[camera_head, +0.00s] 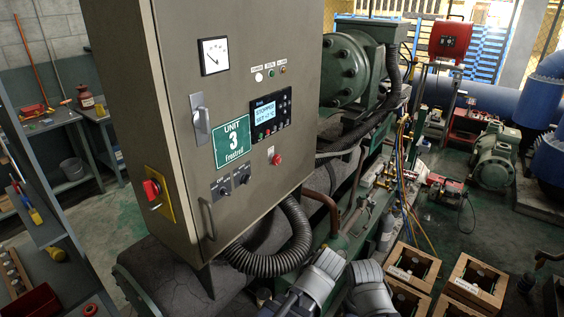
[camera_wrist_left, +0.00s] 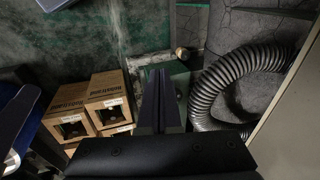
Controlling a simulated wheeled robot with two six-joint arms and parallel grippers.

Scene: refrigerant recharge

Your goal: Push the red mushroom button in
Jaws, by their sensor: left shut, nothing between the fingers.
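The red mushroom button (camera_head: 277,159) sticks out of the front door of the grey control cabinet (camera_head: 225,100), low and right of the green Unit 3 sign. It is uncovered in the head view and cannot be seen in the left wrist view. My left gripper (camera_wrist_left: 160,75) shows in the left wrist view, shut and empty, apart from the button. Grey links of my arms fill the bottom middle of the head view, below the cabinet. I cannot make out gripper fingers there.
A red rotary switch (camera_head: 152,190) on a yellow plate sits on the cabinet's side. Black selector knobs (camera_head: 232,182) and a door handle (camera_head: 207,219) are near the button. A ribbed hose (camera_head: 285,250) curves below the cabinet. Wooden crates (camera_head: 413,266) stand at right.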

